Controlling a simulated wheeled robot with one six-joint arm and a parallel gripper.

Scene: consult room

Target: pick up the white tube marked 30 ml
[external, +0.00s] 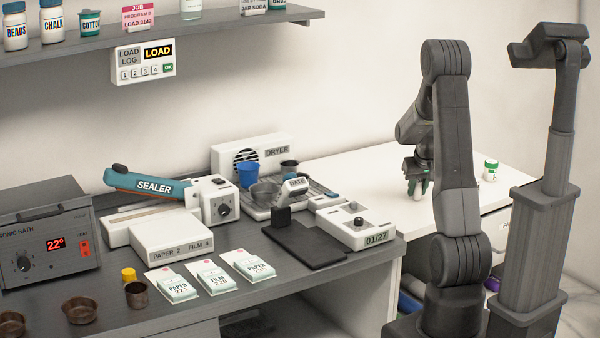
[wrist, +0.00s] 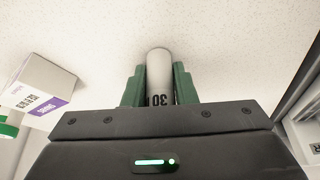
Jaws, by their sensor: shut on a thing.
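The white tube marked 30 (wrist: 159,70) stands out between the green fingers of my gripper (wrist: 159,84) in the wrist view. The fingers press on it from both sides, and part of its black marking shows near the gripper body. In the external view my gripper (external: 418,187) is low over the white table on the right. There the tube is mostly hidden by the fingers and arm. I cannot tell whether the tube touches the table.
A white jar with a green lid (external: 490,171) stands on the white table (external: 375,176), right of my arm. A white and purple box (wrist: 40,88) shows left in the wrist view. The dark bench (external: 235,314) holds a sealer (external: 150,186), dryer (external: 262,150) and packets.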

